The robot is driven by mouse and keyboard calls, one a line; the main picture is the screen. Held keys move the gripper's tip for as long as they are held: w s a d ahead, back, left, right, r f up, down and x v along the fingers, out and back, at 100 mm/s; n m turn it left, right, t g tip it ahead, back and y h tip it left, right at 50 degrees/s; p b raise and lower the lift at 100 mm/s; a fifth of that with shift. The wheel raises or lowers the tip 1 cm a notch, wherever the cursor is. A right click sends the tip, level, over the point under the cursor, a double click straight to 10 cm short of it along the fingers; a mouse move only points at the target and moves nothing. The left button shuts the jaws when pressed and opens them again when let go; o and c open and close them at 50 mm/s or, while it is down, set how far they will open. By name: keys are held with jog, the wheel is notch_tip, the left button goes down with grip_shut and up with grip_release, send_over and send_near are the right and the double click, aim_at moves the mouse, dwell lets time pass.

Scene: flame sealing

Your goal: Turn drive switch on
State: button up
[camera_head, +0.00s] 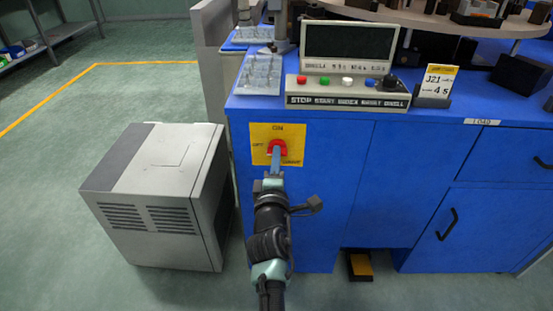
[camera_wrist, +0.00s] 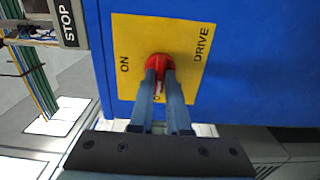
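The drive switch is a red rotary knob (camera_head: 277,148) on a yellow plate (camera_head: 262,131) fixed to the front of the blue cabinet. The plate has lettering at its top and lower corners. In the wrist view the red knob (camera_wrist: 158,66) sits on the yellow plate (camera_wrist: 187,35), with "ON" at left and "DRIVE" at right. My gripper (camera_head: 276,163) reaches up to the knob. In the wrist view my gripper's fingers (camera_wrist: 159,77) are at the two sides of the knob, with a narrow gap between them. Firm contact is hard to tell, and the fingers partly cover the knob.
A control box (camera_head: 345,92) with coloured buttons and a screen (camera_head: 349,42) stands on the blue cabinet (camera_head: 330,180). A grey box unit (camera_head: 150,190) stands on the floor at left.

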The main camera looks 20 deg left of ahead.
grip_shut()
jog(key=shift+m, duration=0.3)
jog(key=m, duration=1.7)
jog(key=shift+b, duration=0.3)
jog(key=shift+m, duration=0.3)
jog(key=o, duration=0.6)
grip_release()
jog(key=shift+o, duration=0.2)
